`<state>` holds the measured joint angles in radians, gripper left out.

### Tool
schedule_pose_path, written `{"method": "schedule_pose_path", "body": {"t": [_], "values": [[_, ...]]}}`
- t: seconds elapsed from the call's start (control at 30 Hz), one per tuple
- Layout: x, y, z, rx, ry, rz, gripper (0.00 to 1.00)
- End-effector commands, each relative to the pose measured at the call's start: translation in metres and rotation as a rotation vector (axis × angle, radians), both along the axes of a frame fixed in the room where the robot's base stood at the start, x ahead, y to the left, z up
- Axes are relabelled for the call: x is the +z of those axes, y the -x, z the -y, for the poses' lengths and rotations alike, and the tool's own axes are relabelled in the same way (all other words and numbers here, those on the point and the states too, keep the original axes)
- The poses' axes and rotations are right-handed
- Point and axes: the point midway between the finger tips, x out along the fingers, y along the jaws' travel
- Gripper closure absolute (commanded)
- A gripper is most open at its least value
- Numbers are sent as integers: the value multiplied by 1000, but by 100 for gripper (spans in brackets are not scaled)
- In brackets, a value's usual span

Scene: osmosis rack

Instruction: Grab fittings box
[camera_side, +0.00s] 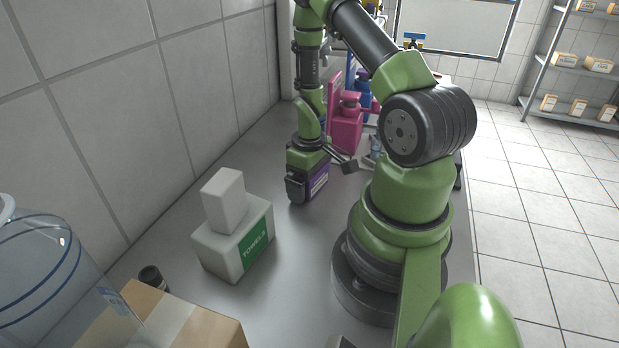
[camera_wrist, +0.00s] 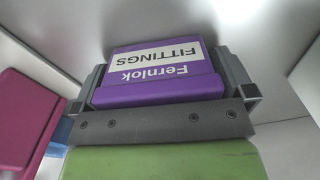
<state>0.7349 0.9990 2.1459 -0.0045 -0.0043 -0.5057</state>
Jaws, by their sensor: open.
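In the wrist view the fittings box (camera_wrist: 155,93) sits between the two grey fingers of my gripper (camera_wrist: 163,72). The fingers are open, one on each side of the box. A narrow gap shows at the right finger; whether the left one touches is unclear. In the side view the box (camera_side: 318,184) is low over the grey counter, partly hidden by my gripper (camera_side: 318,180). I cannot tell whether it rests on the counter.
A white towels box (camera_side: 217,252) with a smaller white block (camera_side: 223,200) on top stands at front left. A cardboard box (camera_side: 205,328) and a clear jug (camera_side: 45,275) are at the front. The tiled wall (camera_side: 110,100) bounds the left.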

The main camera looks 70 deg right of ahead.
Motion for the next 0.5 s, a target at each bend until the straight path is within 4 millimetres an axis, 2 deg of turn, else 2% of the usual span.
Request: {"method": "schedule_pose_path", "body": {"t": [0.13,0.3,0.33,0.5], "values": [[0,0,0,0,0,0,0],[0,0,0,0,0,0,39],[0,0,0,0,0,0,44],[1,0,0,0,0,0,44]]}}
